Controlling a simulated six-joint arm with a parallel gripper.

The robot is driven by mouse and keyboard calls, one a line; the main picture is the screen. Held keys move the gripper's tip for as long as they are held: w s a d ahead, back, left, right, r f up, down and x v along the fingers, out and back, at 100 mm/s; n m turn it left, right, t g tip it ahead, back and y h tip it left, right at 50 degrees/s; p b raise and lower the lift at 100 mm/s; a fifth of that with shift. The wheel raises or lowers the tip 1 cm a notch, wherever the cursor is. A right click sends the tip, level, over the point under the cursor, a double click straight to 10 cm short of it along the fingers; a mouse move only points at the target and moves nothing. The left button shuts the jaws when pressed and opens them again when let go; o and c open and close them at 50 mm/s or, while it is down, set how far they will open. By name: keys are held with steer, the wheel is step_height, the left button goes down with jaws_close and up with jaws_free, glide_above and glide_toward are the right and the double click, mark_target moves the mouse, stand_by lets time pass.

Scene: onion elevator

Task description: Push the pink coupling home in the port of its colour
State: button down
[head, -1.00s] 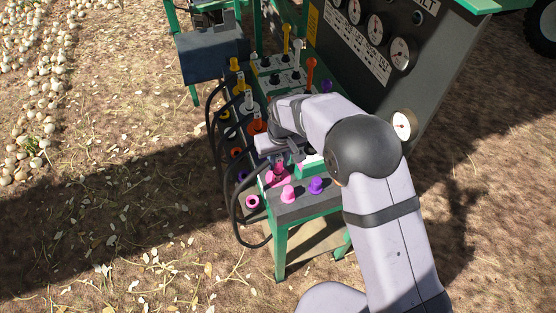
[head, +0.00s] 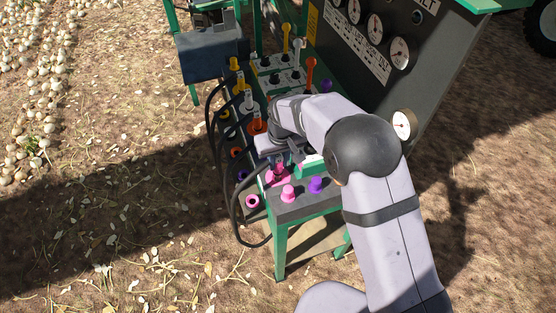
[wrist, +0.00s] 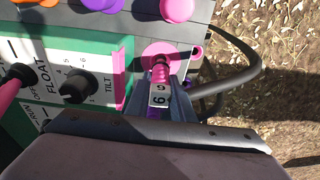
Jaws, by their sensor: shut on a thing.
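The pink coupling (wrist: 160,72) is between the fingers of my gripper (wrist: 168,105). A white tag with dark digits shows on it in the wrist view. Its front end is at a round pink port plate (wrist: 153,50), in line with it. I cannot tell how deep it sits, as the contact is partly hidden. In the head view my gripper (head: 287,158) is shut low over the near end of the panel, and pink (head: 278,176) shows just below the fingers. A dark hose runs close by on the left.
A pink knob (head: 288,193) and a purple knob (head: 316,185) stand close in front. A pink ring (head: 252,201) is on the panel's left side. Black hoses (head: 235,215) loop there. Orange and yellow levers (head: 311,72) stand behind. Open ground lies to the left.

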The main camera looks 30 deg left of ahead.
mark_target(278, 169)
steer(key=shift+f+b, duration=0.7)
steer(key=shift+f, duration=0.55)
stand_by(2.2)
steer(key=shift+s+d+f, duration=0.1)
steer(key=shift+f, duration=0.5)
stand_by(3.2)
steer(key=c, duration=1.6)
jaws_free()
steer(key=o, duration=0.6)
steer(key=shift+c, duration=0.2)
steer(key=shift+r, duration=0.1)
